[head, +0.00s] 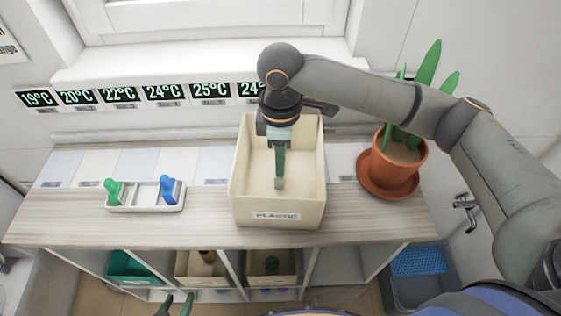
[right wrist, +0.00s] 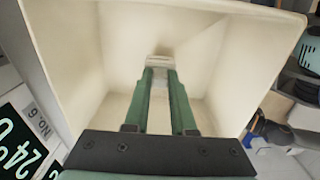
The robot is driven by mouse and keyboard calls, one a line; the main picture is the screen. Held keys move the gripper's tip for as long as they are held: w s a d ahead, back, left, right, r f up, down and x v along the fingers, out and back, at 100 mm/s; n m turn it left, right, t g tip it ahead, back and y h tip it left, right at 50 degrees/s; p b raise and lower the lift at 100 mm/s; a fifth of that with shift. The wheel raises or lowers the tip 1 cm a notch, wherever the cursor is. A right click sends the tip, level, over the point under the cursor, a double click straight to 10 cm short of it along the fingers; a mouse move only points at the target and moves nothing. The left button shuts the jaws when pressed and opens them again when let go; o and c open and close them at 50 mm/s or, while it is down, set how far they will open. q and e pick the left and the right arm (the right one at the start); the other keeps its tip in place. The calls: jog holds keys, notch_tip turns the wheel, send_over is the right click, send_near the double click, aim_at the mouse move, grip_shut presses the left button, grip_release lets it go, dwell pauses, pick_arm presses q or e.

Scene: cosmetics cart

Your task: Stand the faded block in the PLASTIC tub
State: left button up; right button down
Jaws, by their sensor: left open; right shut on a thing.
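The PLASTIC tub (head: 240,200) is a cream, open-topped box with a label on its front, standing on the wooden cart top. My right gripper (head: 280,172) points down inside the tub's opening. It is shut on a small pale grey block, the faded block (head: 279,184), at its fingertips. In the right wrist view the faded block (right wrist: 160,61) shows between the green fingertips, with the tub's walls (right wrist: 215,70) around it. Whether the block touches the tub floor I cannot tell. My left gripper (head: 176,304) is open and empty at the bottom edge, in front of the cart.
A white tray (head: 147,208) with a green and a blue item stands left of the tub. A potted plant (head: 398,165) stands to the right. Temperature cards line the back. Bins fill the shelf below, and a grey-blue crate (head: 420,285) is on the floor at right.

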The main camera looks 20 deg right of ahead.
jog(key=shift+f, duration=0.7)
jog(key=c, duration=0.7)
grip_release()
jog(key=shift+c, duration=0.2)
notch_tip(320, 180, up, 12)
jog(key=shift+p, duration=0.3)
